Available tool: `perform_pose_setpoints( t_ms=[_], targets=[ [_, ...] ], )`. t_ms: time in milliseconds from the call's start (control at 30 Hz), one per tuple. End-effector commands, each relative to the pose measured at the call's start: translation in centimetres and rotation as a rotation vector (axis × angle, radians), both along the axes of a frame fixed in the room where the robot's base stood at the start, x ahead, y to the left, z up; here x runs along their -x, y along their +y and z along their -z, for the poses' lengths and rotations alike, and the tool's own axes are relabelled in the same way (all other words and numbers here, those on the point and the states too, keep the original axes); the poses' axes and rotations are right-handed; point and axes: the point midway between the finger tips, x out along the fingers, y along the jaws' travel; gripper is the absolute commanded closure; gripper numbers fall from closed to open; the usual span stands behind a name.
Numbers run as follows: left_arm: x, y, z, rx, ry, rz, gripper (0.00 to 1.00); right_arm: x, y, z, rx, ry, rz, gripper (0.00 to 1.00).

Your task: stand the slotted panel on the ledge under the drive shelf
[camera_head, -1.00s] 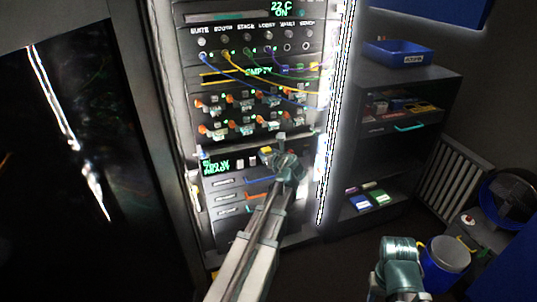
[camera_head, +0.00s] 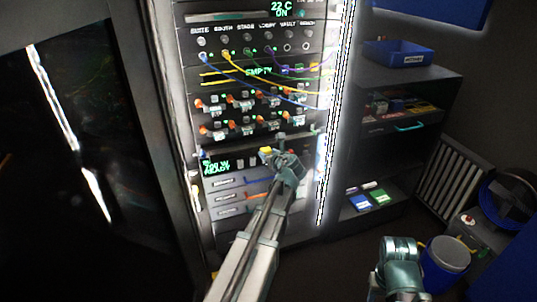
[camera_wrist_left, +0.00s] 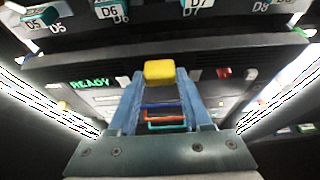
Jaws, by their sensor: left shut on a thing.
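My left gripper (camera_head: 272,152) is in front of the rack, just below the rows of drives. Its two blue-grey fingers show in the left wrist view (camera_wrist_left: 158,80), shut on a yellow block (camera_wrist_left: 159,71) at their tips. The yellow block also shows in the head view (camera_head: 265,150).
Below the shelf are a green READY display (camera_head: 216,168) and drawers with coloured handles. Cables (camera_head: 255,75) hang across the upper rack. To the right stand a dark cabinet (camera_head: 425,140) with a blue bin (camera_head: 398,54), and a blue bucket (camera_head: 444,262). Floor between is open.

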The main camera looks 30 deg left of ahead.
Motion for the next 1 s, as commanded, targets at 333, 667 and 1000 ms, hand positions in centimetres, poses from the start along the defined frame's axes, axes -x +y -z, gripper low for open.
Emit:
perform_pose_setpoints(
  t_ms=[333, 667, 1000],
  targets=[
    [-0.6, 0.6, 0.0, -0.001, 0.0, 0.001, 1.0, 0.0, 0.0, 0.0, 0.0, 0.0, 0.0, 0.5],
    [-1.1, 1.2, 0.0, -0.001, 0.0, 0.0, 1.0, 0.0, 0.0, 0.0, 0.0, 0.0, 0.0, 0.5],
    [-1.6, 1.8, 0.0, -0.001, -0.001, 0.0, 1.0, 0.0, 0.0, 0.0, 0.0, 0.0, 0.0, 0.5]
  ],
)
